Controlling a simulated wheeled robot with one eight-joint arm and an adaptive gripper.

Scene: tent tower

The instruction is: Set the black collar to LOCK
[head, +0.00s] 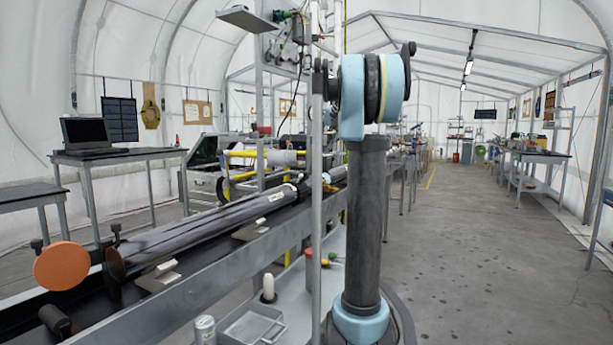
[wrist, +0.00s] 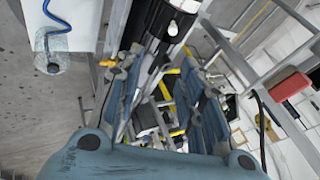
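In the wrist view, my gripper (wrist: 161,92) is open, with one blue-grey finger on each side and no object clearly held between them. Beyond the fingertips, at the top middle, is a black cylindrical part with a white end (wrist: 172,22). I cannot tell whether this is the black collar, and no LOCK mark is readable. In the head view, a long dark tube (head: 195,232) lies along the bench, with a white labelled section (head: 277,197) near its far end. My arm and a grey post hide part of the area beyond it, and my gripper does not show clearly there.
The long bench (head: 215,270) runs diagonally at left, with an orange disc (head: 62,265) at its near end. A metal tray (head: 252,328) sits on the lower shelf. A laptop table (head: 118,155) stands behind. The floor (head: 490,255) at right is open. In the wrist view, a red-topped block (wrist: 291,85) lies right.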

